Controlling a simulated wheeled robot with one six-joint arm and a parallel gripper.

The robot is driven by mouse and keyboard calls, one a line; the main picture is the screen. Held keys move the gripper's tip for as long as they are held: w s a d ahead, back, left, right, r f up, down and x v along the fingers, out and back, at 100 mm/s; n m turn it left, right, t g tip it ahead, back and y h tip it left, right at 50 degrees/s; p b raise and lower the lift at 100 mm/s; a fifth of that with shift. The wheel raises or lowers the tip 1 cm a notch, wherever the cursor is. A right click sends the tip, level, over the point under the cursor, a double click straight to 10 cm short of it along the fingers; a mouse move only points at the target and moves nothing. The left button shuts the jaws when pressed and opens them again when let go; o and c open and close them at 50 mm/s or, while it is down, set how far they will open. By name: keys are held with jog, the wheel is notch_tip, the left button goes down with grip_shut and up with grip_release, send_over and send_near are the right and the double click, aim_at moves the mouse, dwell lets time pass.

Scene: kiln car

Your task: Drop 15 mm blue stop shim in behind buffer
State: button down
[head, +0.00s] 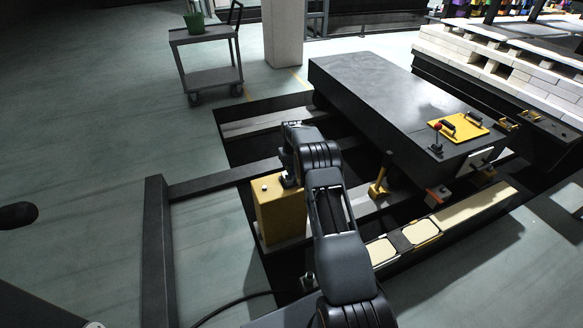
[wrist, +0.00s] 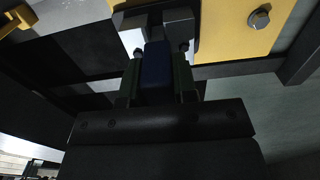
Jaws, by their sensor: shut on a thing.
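My gripper (wrist: 157,72) is shut on the dark blue shim (wrist: 156,75), which stands between its two fingers in the wrist view. The shim's far end lies close to a dark block (wrist: 172,24) at the yellow housing (wrist: 238,32); I cannot tell whether they touch. In the head view, the yellow housing (head: 280,212) stands in the pit at the end of the rails. My gripper (head: 289,180) is at its top right edge, mostly hidden by my wrist. The shim cannot be made out there.
A dark flat-topped car (head: 375,88) with a yellow plate (head: 458,128) stands right of my arm. A yellow post (head: 378,188) rises between the housing and car.

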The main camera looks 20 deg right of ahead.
jog(key=c, duration=0.8)
grip_release()
